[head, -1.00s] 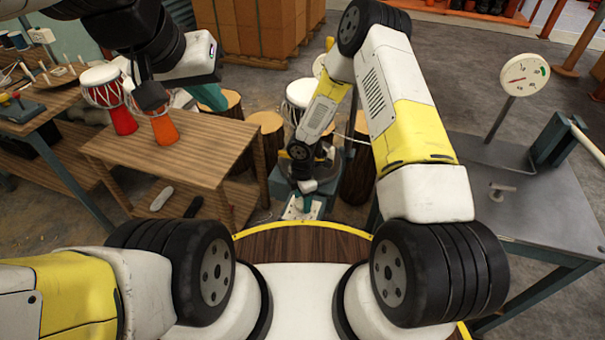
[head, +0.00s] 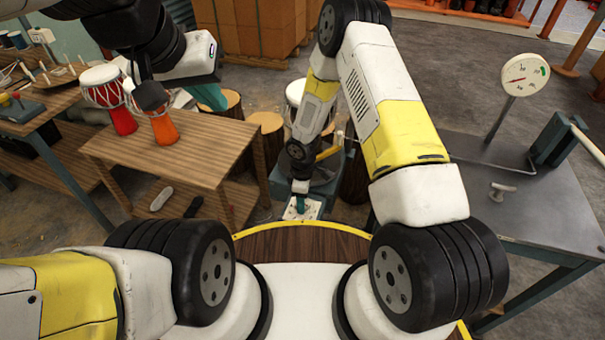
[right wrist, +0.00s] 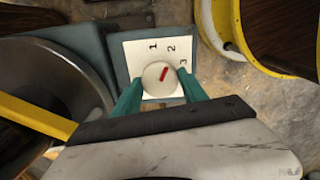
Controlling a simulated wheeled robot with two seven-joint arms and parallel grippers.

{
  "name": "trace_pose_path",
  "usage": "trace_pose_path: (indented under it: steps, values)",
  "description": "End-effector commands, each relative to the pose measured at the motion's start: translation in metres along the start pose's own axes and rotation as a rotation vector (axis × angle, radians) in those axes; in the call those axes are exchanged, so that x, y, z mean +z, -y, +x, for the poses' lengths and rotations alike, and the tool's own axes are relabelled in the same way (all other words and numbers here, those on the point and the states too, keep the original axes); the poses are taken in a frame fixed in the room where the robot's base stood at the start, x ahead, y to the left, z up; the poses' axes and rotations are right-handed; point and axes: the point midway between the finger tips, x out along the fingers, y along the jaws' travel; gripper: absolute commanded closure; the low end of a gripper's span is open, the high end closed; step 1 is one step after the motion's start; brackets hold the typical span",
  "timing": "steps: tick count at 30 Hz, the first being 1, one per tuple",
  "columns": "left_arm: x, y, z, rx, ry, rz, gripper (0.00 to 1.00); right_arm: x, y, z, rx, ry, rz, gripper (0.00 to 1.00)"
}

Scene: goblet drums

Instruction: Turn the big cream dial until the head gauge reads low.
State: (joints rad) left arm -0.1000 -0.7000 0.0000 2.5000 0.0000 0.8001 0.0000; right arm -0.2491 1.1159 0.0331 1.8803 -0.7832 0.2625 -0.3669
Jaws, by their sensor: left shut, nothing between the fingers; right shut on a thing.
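The cream dial (right wrist: 159,79) is round with a red mark and sits on a white panel (right wrist: 135,56) numbered 1, 2, 3. Its red mark points up and slightly right, roughly toward the 2. My right gripper (right wrist: 160,88) has its two teal fingers on either side of the dial, shut on it. In the head view my right gripper (head: 301,201) is low at the white panel, and the dial is hidden there. The round gauge (head: 525,74) on a stand has a red needle pointing left and slightly down; its marks are too small to read. My left gripper (head: 213,98) is shut and empty.
A wooden table (head: 190,155) at left holds a red drum (head: 121,120) and an orange drum (head: 164,127). A yellow bar (right wrist: 35,117) lies left of my right gripper. A grey metal table (head: 510,215) at right bears the gauge stand and a small fitting.

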Motion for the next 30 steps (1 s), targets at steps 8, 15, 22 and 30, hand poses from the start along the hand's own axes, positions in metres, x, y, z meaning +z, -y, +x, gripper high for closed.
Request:
trace_pose_path:
  steps: [8, 15, 22, 30]
  values:
    - [0.0000, 0.0000, 0.0000, 0.000, 0.000, 0.000, 1.00, -0.0007, -0.0009, -0.0009, 0.002, -0.001, 0.054, 0.90]
    - [0.0000, 0.0000, 0.0000, 0.000, 0.000, 0.000, 1.00, -0.0007, -0.0010, -0.0009, 0.002, -0.001, 0.058, 0.90]
    - [0.0000, 0.0000, 0.0000, 0.000, 0.000, 0.000, 1.00, -0.0006, -0.0010, -0.0008, 0.002, -0.001, 0.057, 0.32]
    - [0.0000, 0.0000, 0.0000, 0.000, 0.000, 0.000, 1.00, -0.0003, -0.0004, -0.0003, 0.001, -0.001, 0.057, 0.28]
